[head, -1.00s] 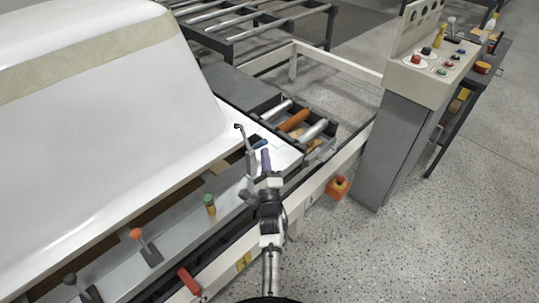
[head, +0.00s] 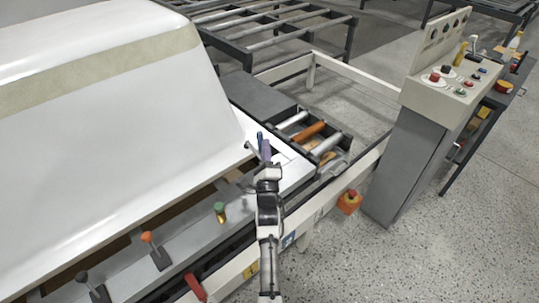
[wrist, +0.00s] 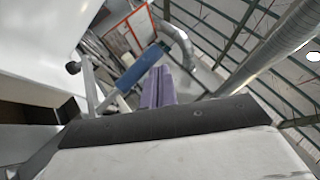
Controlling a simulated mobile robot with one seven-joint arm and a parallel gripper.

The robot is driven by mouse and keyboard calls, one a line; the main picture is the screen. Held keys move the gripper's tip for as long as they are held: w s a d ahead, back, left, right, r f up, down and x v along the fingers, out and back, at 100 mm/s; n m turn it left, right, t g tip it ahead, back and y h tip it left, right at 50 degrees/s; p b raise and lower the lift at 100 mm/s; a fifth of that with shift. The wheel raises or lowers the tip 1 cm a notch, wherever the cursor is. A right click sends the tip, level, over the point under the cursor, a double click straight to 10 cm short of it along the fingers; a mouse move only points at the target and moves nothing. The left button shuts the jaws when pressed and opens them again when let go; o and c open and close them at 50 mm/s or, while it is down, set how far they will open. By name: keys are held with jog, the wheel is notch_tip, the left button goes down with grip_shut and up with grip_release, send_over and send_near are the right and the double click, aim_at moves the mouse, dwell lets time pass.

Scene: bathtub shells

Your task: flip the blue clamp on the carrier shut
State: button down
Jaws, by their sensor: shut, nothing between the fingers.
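The blue clamp handle (head: 260,138) stands up just left of my fingertips, near the right end of the white shell. In the wrist view the blue handle (wrist: 138,68) slants beside my fingers, with the clamp's bar and black tip (wrist: 73,68) further left. My gripper (head: 265,148) has purple fingers pressed together with nothing between them. The fingers (wrist: 158,88) are close to the handle; I cannot tell whether they touch it. The clamp's base is hidden behind my gripper. The carrier's grey rail (head: 190,245) runs along the shell's lower edge.
A green knob (head: 220,208), an orange-tipped lever (head: 147,238) and a black-tipped lever (head: 82,277) stand along the rail. A roller tray with an orange roller (head: 308,131) lies right of the clamp. A control pedestal (head: 410,150) stands further right.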

jog(key=shift+w+a+r+n+g+y+p, duration=0.3)
jog(key=shift+w+a+r+n+g+p, duration=0.1)
jog(key=shift+w+a+n+g+p, duration=0.25)
jog(key=shift+w+a, duration=0.3)
jog(key=shift+f+p, duration=0.1)
jog(key=shift+p, duration=0.2)
